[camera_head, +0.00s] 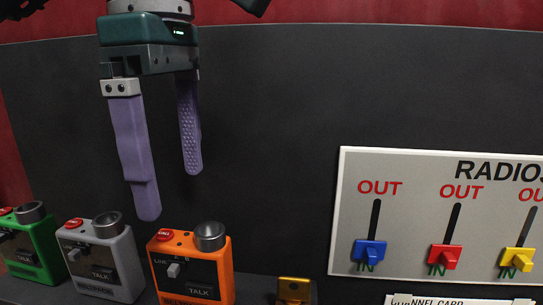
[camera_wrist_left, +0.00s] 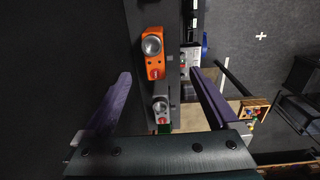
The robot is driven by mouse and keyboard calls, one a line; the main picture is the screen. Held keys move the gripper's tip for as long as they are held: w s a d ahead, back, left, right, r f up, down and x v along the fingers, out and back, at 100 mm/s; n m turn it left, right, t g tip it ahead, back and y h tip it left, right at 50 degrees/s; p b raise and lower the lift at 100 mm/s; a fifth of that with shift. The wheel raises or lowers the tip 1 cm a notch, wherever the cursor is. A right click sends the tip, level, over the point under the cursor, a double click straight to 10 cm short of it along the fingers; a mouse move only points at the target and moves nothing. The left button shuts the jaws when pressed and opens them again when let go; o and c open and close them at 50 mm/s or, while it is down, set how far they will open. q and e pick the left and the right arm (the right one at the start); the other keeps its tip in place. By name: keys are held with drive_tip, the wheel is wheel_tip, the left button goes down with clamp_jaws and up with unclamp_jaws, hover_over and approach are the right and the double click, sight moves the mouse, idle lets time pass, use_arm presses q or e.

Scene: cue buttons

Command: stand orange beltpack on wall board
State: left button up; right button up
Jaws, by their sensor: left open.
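The orange beltpack (camera_head: 217,266) stands upright on the dark ledge at the foot of the wall, with a red button, a grey knob and a TALK label. It also shows in the left wrist view (camera_wrist_left: 155,62), beyond and between the fingers. My left gripper (camera_head: 170,193) is open and empty, its purple fingers pointing down above the beltpacks, apart from the orange one. A white wall board (camera_head: 410,215) marked RADIOS hangs at the right; its blue, red and yellow sliders are down at IN. My right gripper is not in view.
A grey beltpack (camera_head: 122,270) and a green beltpack (camera_head: 40,240) stand left of the orange one. A small yellow piece (camera_head: 294,291) is on the ledge to its right. A card (camera_head: 450,300) is below the board. The dark wall between gripper and board is bare.

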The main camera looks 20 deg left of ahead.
use_arm(q)
drive_tip(key=shift+r, duration=1.1)
